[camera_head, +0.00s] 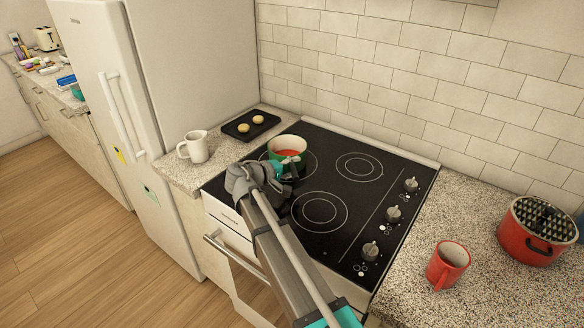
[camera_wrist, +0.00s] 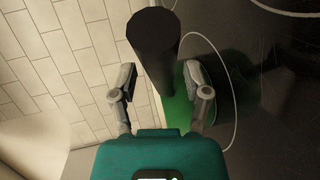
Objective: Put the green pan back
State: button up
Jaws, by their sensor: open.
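The green pan (camera_head: 272,154) sits on the stove's back-left burner in the head view, with red showing inside it. My arm and gripper (camera_head: 288,166) cover its near side. In the wrist view, the pan's black handle (camera_wrist: 154,48) points up toward the camera, between the two fingers of my gripper (camera_wrist: 160,86). The green body of the pan (camera_wrist: 179,103) shows behind the handle and the right finger. My gripper is open, with a gap visible on the handle's left side. Whether the right finger touches the handle I cannot tell.
The black stove (camera_head: 340,225) has knobs on its right. A white mug (camera_head: 196,147) and a dark tray (camera_head: 250,125) with two round pieces stand left of it. A red mug (camera_head: 448,265) and a red pot (camera_head: 535,232) are on the right counter. The other burners look clear.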

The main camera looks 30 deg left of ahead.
jog(key=shift+s+r, duration=0.1)
jog(key=p+v, duration=0.3)
jog(key=v, duration=0.9)
dwell(0.9)
